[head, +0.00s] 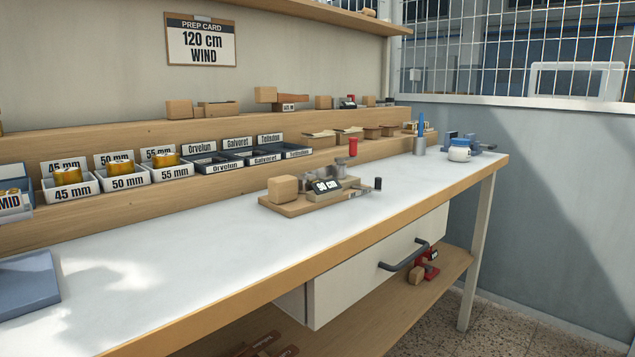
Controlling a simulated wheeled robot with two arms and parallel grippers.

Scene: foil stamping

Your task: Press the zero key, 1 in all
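A winding device stands on a wooden base (290,208) in the middle of the white worktop. It has a small tilted display (327,186) with light characters on black; they end in "cm", but the number is too small to read surely. A wooden block (283,190) sits at its left end, a red-topped post (353,147) rises behind, and a dark crank knob (378,184) is at its right. I cannot make out a separate zero key at this size. Neither of my grippers is in view, and nothing touches the device.
A prep card (201,42) on the wall reads "120 cm WIND". Labelled trays with gold rolls (115,168) and dark trays (250,152) line the back step. A blue-grey mat (28,284) lies front left. A white jar (460,150) stands far right.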

